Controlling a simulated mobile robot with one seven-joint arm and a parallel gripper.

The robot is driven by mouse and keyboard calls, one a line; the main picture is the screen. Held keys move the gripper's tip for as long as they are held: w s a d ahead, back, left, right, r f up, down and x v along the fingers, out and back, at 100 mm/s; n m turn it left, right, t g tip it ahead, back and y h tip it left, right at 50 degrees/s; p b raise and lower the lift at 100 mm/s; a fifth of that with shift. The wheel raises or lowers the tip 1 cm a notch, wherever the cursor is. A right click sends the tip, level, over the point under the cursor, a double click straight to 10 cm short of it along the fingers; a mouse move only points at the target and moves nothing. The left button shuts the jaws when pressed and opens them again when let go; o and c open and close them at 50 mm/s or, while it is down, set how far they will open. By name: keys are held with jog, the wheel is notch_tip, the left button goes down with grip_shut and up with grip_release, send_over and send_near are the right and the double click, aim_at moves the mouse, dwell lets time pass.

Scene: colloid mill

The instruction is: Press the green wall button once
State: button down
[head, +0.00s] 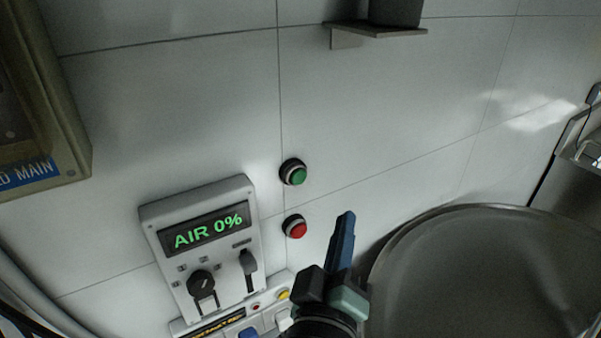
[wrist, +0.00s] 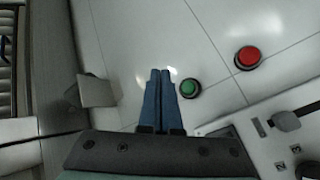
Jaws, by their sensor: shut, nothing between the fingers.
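The green wall button (head: 296,174) sits in a dark round collar on the pale panelled wall, above a red button (head: 295,228). My gripper (head: 346,216) is right of the red button and lower than the green one in the head view, its blue fingers pointing up. In the wrist view the fingertips (wrist: 160,72) are shut together and empty, just left of the green button (wrist: 189,88). The red button (wrist: 248,57) is farther right there. The green button is fully visible in both views. I cannot tell the exact gap to the wall.
A grey control box (head: 204,250) reading "AIR 0%" is at lower left, with a knob and a lever. A large round metal vessel (head: 480,270) fills the lower right. A small shelf (head: 375,34) juts from the wall above. The wall around the green button is clear.

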jog(key=w+a+b, duration=0.2)
jog(key=w+a, duration=0.3)
jog(key=w, duration=0.2)
jog(key=shift+a+b, duration=0.15)
jog(key=shift+b, duration=0.15)
jog(key=shift+w, duration=0.2)
dwell(1.9)
jog(key=shift+w+a, duration=0.25)
jog(key=shift+w+a, duration=0.25)
jog(key=shift+w, duration=0.1)
dwell(0.7)
dwell(0.4)
jog(key=shift+s+d, duration=0.5)
jog(key=shift+s, duration=0.25)
jog(key=shift+s+d+p, duration=0.45)
jog(key=shift+s+d, duration=0.3)
jog(key=shift+s, duration=0.25)
jog(key=shift+s+d+p, duration=0.45)
jog(key=shift+s+d, duration=0.3)
jog(key=shift+s, duration=0.25)
